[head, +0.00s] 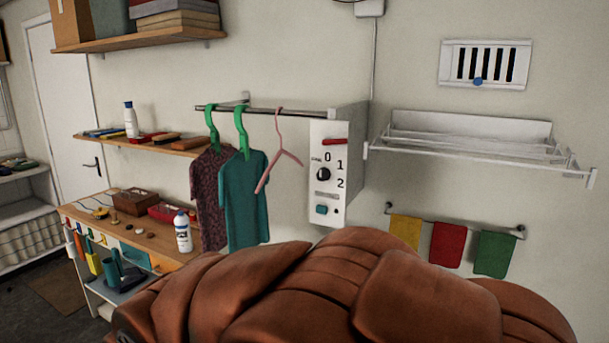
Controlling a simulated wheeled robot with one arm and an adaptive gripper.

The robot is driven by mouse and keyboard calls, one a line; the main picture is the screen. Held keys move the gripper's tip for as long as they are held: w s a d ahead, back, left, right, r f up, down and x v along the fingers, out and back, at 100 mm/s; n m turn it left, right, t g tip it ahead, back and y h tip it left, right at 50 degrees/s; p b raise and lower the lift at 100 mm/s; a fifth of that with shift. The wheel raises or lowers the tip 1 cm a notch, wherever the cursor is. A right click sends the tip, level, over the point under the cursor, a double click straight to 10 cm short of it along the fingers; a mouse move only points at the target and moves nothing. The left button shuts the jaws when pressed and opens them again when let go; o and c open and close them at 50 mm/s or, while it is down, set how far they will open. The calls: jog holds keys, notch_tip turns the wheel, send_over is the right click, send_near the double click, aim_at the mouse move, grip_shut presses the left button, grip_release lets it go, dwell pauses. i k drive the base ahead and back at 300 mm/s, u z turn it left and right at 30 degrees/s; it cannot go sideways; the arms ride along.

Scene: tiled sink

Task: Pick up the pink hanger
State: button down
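The pink hanger (283,152) hangs by its hook from a metal rail (290,111) on the wall, in the middle of the head view. It is empty, with no garment on it, and is turned at an angle. To its left, two green hangers (241,120) hang on the same rail. One holds a teal shirt (243,205), the other a dark patterned shirt (206,190). The pink hanger's left arm reaches close to the teal shirt's edge; I cannot tell whether they touch. My gripper is not in view.
A white control box (327,190) with a dial stands right of the hanger. A large brown padded thing (350,290) fills the bottom foreground. A workbench (150,245) with a white bottle (183,232) is at left. A white folding rack (470,145) is at right.

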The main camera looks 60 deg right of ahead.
aim_at(269, 169)
jog(key=u, duration=0.1)
jog(key=k, duration=0.2)
jog(key=z, duration=1.05)
jog(key=i, duration=0.95)
jog(key=z, duration=3.15)
jog(key=k, duration=1.35)
jog(key=u, duration=2.05)
